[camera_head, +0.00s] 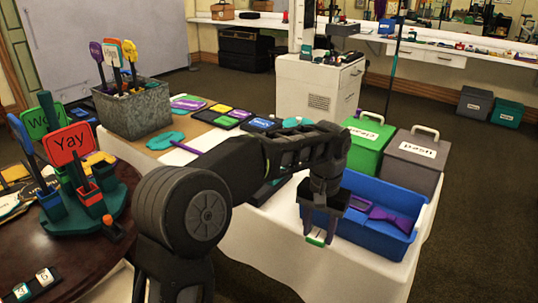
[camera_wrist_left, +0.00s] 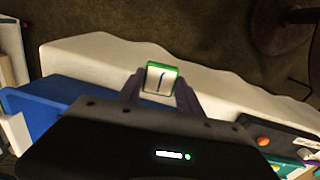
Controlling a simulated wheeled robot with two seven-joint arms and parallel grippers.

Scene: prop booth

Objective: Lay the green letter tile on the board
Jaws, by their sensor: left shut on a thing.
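My left gripper (camera_head: 318,228) hangs pointing down in front of the blue bin, over the front part of the white-covered table. It is shut on the green letter tile (camera_head: 316,239), a small tile with green edges and a white face. In the left wrist view the tile (camera_wrist_left: 162,79) sits upright between the two fingertips (camera_wrist_left: 161,88), with a dark slanted mark on its face. A small dark board (camera_head: 36,284) with white tiles lies on the round table at lower left; I cannot tell whether it is the task's board. My right gripper is not in view.
The blue bin (camera_head: 365,242) holds purple things. Green (camera_head: 367,146) and grey (camera_head: 414,158) lidded boxes stand behind it. A metal planter (camera_head: 135,108) and a sign stand (camera_head: 82,213) are at left. My arm hides the middle of the white table (camera_head: 345,276).

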